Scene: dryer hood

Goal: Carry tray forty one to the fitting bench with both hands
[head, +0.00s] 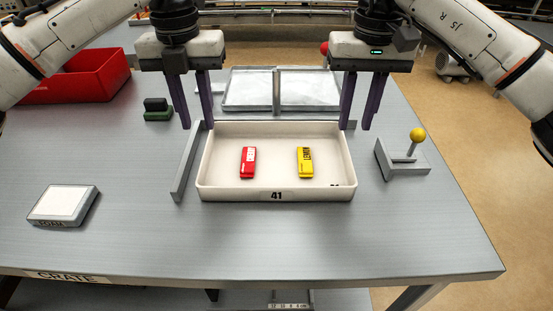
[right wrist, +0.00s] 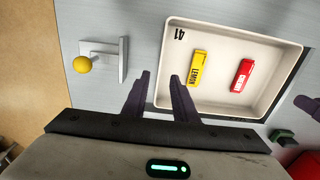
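Tray forty one (head: 277,196) is a shallow white tray with "41" on its front wall, lying flat on the grey table. A red packet (head: 248,162) and a yellow packet (head: 305,162) lie apart inside it. My left gripper (head: 198,128) is open and empty at the tray's back left corner. My right gripper (head: 358,129) is open and empty at the back right corner. In the right wrist view, the right fingers (right wrist: 158,75) appear on either side of the tray's side wall (right wrist: 162,50); their height above it is unclear. I cannot tell which surface is the fitting bench.
A lever with a yellow knob (head: 418,135) stands to the right. A flat metal frame (head: 250,90) lies behind.

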